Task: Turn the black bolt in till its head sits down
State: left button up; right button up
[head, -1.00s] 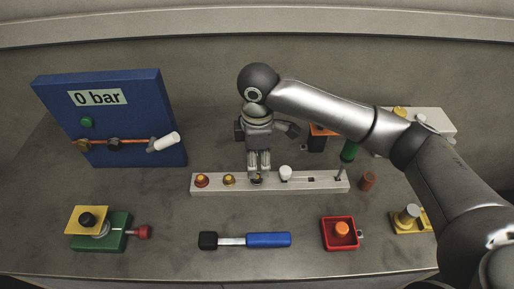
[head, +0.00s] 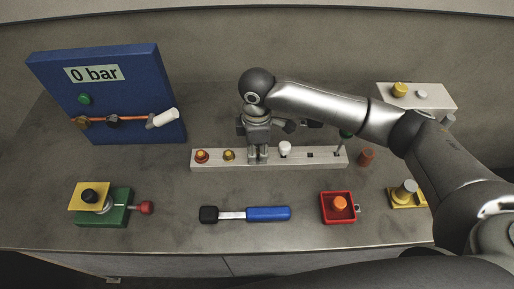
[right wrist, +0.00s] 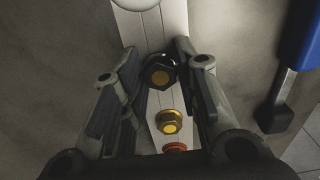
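The black bolt (right wrist: 161,74) is in the pale bar, seen from above in the right wrist view, with a dark rim and a brownish hex head. My right gripper (right wrist: 160,68) points down over it, with one finger on each side of the head. I cannot tell whether the fingers touch it. In the head view, my right gripper (head: 258,158) stands over the pale bar (head: 210,162) and hides most of the bolt. How far the head stands above the bar is not clear. My left gripper is not in view.
On the bar, a yellow bolt (head: 229,155) and an orange-red one (head: 202,156) stand left of my gripper, a white knob (head: 285,148) right. A blue-handled tool (head: 268,213) and red tray (head: 326,217) lie in front. A blue gauge board (head: 140,80) stands back left.

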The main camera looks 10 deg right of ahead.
jog(key=c, duration=0.5)
jog(key=m+p, duration=0.3)
jog(key=p, duration=0.1)
jog(key=m+p, duration=0.3)
jog(key=p, duration=0.1)
jog(key=m+p, duration=0.2)
jog(key=p, duration=0.2)
jog(key=shift+s+a+r+m, duration=0.1)
jog(key=shift+r+m, duration=0.2)
jog(key=shift+m, duration=0.1)
jog(key=shift+f+m+p, duration=0.1)
jog(key=shift+m+p, duration=0.2)
jog(key=shift+f+m, duration=0.25)
jog(key=shift+m, duration=0.05)
